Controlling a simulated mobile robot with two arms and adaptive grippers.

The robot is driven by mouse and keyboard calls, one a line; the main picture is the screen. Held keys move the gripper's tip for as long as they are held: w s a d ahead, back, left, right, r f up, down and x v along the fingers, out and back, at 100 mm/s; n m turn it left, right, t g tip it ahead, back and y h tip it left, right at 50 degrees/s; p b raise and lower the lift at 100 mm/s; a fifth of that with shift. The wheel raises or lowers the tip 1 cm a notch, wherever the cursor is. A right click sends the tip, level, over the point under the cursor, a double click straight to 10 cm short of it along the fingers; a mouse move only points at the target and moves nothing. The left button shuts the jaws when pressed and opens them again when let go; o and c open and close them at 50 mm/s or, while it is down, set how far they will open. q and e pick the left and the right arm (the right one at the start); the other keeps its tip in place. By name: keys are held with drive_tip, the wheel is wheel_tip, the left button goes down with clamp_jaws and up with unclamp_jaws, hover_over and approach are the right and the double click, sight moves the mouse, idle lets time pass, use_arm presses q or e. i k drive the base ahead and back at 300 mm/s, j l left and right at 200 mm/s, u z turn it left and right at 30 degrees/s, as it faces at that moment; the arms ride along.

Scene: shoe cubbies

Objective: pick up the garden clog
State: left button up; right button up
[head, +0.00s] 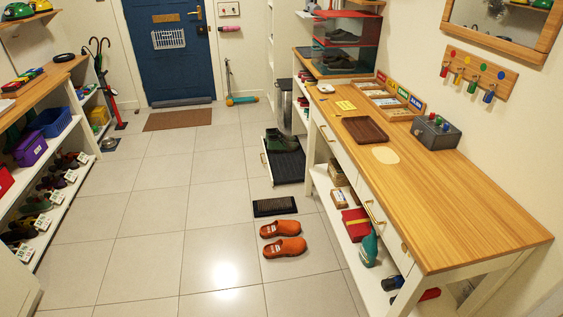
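Two orange clogs lie side by side on the tiled floor, left of the wooden bench. The farther orange clog (280,228) and the nearer orange clog (284,247) both have toes to the right and a small pale label near the heel. Dark green footwear (281,141) sits on a black tray farther back; I cannot tell its exact type. Neither of my grippers shows in the head view.
A small black mat (275,206) lies just behind the clogs. The wooden bench (470,215) stands on the right, with a brown tray (365,130) and a grey box (436,133) on top. A shoe shelf (60,215) lines the left. The middle floor is clear.

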sight(279, 228)
drive_tip(key=i+u, duration=0.1)
drive_tip(key=i, duration=0.85)
drive_tip(key=i+l, duration=0.2)
drive_tip(key=i, duration=0.75)
drive_tip(key=j+u, duration=0.05)
